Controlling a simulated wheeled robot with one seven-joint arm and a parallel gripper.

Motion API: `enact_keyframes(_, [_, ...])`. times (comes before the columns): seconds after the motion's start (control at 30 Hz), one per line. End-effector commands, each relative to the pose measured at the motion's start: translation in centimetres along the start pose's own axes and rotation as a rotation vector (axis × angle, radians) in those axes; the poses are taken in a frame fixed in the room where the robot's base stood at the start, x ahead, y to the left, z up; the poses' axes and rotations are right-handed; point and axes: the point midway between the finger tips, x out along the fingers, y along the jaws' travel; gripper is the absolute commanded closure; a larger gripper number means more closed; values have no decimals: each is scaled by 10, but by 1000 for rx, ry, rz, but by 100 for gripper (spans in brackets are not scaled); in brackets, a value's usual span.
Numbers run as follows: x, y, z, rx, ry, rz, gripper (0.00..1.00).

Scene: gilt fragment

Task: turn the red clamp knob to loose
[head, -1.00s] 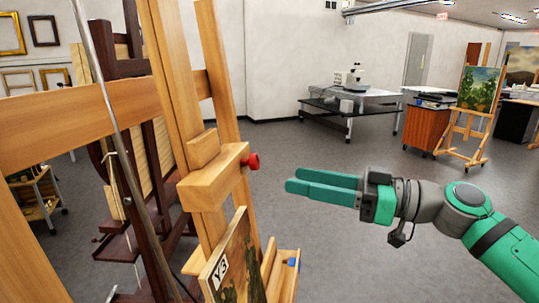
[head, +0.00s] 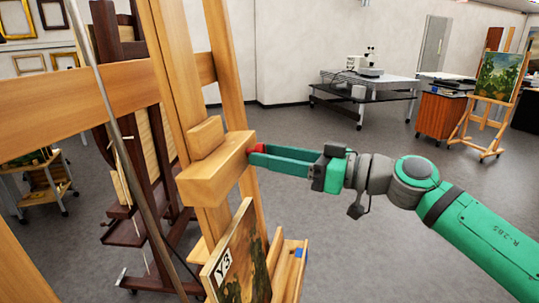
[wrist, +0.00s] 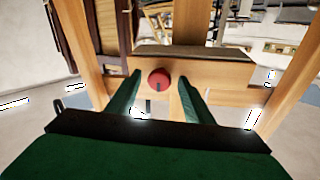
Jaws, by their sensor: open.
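The red clamp knob (wrist: 158,78) sits on the side of the wooden easel's clamp block (wrist: 205,68). My gripper (wrist: 158,90) is open in the wrist view, with one green finger on either side of the knob and a gap to each. In the head view my gripper (head: 254,154) reaches in from the right, its tips at the side of the clamp block (head: 215,170). There the knob (head: 257,148) is mostly hidden behind the fingers, with only a bit of red showing.
A painting labelled Y3 (head: 238,258) stands on the easel's lower ledge, below my gripper. A dark wooden easel (head: 150,200) stands behind at left. A thin metal rod (head: 115,125) crosses the left foreground.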

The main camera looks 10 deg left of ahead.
Motion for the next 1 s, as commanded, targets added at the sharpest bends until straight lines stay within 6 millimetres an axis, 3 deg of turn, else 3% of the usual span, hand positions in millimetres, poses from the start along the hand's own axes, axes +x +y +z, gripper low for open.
enact_keyframes(0.4, [9, 0, 0, -1, -1, 0, 53])
enact_keyframes(0.6, [8, 0, 0, -1, 0, 0, 94])
enact_keyframes(1.0, [8, 1, 0, -64, 10, -9, 93])
